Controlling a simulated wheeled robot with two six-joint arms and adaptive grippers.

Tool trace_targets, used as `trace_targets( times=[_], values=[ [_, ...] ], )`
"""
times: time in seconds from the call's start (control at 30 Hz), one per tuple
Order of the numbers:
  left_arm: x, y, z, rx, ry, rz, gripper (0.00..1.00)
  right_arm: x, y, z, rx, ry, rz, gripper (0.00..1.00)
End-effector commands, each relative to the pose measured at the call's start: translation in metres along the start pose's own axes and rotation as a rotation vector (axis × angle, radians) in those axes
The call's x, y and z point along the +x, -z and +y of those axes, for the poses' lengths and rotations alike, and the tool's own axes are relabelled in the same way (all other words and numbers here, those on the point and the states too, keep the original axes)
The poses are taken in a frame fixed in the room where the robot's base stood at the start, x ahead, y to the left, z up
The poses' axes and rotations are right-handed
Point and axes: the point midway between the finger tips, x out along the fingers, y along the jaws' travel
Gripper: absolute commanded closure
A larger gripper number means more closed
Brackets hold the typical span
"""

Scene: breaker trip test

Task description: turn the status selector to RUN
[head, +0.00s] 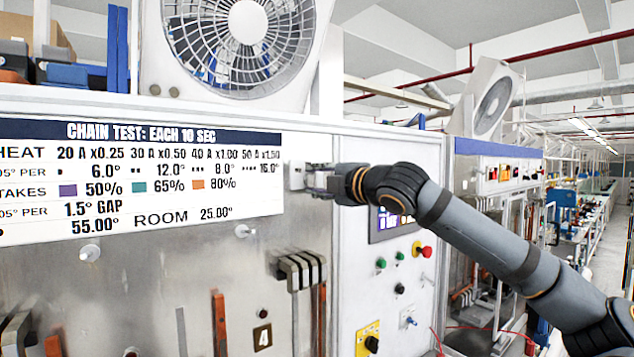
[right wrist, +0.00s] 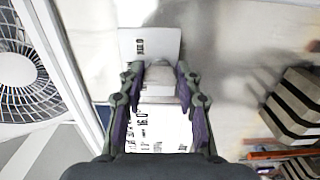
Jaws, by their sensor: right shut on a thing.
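My right gripper (head: 318,180) reaches in from the right to the front of the cabinet, just right of the chart. In the right wrist view its two fingers (right wrist: 158,88) are closed on either side of a light grey knob (right wrist: 158,76). The knob sits before a small white plate (right wrist: 150,44), which also shows in the head view (head: 296,177). This looks like the status selector. The plate's lettering is too small and blurred to read, so I cannot tell the knob's position. My left gripper is not in view.
The white chain test chart (head: 130,185) is left of my right gripper. Below are a display (head: 385,224), a red button (head: 426,251), green buttons (head: 381,263) and a black knob on a yellow plate (head: 371,343). A fan (head: 247,22) is above. Grey blocks (head: 300,268) protrude below.

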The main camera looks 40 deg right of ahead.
Motion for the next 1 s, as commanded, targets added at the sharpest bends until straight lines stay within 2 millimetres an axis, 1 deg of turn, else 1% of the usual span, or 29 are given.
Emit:
trace_targets(
  times=[0.03, 0.3, 0.33, 0.5, 0.83, 1.0],
  values=[
    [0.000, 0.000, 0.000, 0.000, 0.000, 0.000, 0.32, 0.000, 0.001, -0.003, 0.000, 0.006, 0.002, 0.98],
    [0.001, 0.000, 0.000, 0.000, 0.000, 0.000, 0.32, 0.001, 0.002, -0.003, 0.000, 0.007, 0.003, 0.98],
    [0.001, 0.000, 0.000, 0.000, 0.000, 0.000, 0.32, 0.001, 0.002, -0.003, 0.000, 0.008, 0.003, 0.65],
    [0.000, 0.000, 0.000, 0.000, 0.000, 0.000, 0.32, 0.000, 0.001, -0.003, 0.000, 0.005, 0.002, 0.43],
    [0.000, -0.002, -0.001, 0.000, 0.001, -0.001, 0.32, 0.000, 0.000, 0.000, -0.001, 0.004, -0.001, 0.43],
    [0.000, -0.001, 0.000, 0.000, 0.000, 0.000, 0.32, 0.000, -0.004, 0.008, -0.006, 0.007, -0.007, 0.43]
  ],
)
